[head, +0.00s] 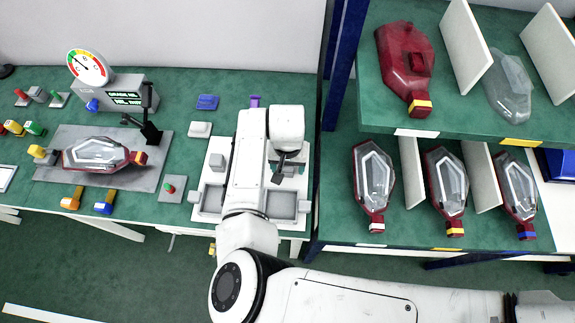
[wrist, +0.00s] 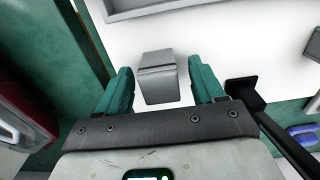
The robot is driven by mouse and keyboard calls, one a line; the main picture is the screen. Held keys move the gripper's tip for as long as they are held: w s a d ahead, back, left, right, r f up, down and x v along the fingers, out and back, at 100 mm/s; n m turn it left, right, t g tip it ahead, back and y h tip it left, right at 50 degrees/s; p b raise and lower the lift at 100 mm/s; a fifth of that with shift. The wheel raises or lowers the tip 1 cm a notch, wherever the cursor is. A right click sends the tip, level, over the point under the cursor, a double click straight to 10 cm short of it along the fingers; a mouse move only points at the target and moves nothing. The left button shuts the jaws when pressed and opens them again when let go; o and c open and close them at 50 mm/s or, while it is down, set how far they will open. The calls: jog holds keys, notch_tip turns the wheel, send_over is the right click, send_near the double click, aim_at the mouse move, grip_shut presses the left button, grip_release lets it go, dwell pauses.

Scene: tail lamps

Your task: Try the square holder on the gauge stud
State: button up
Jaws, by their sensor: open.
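My gripper (head: 284,172) is over the right side of a white board on the green bench, mostly hidden by my arm in the head view. In the wrist view my gripper (wrist: 160,73) has its two green fingers apart, one on each side of a grey block (wrist: 158,85) with a stepped top, likely the square holder. I see gaps between block and fingers. The gauge (head: 88,68) has a round coloured dial on a grey box at the back left, with a blue knob (head: 92,105) at its front. I cannot tell whether that knob is the stud.
Another grey block (head: 217,162) stands on the board's left, and a grey tray (head: 283,204) at its front right. A clear-lensed lamp (head: 97,155) lies on a grey plate at left. Shelves with red lamps (head: 373,178) and white dividers stand close on the right.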

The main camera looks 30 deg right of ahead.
jog(key=shift+c, duration=0.3)
jog(key=c, duration=1)
jog(key=shift+o, duration=0.2)
jog(key=shift+r, duration=0.6)
jog(key=s+d+r+b, duration=0.1)
jog(key=s+d+r, duration=0.2)
jog(key=s+r, duration=0.8)
jog(key=s, duration=0.2)
jog(key=shift+s+d+r, duration=0.2)
jog(key=shift+s+r, duration=0.1)
jog(key=shift+r, duration=0.05)
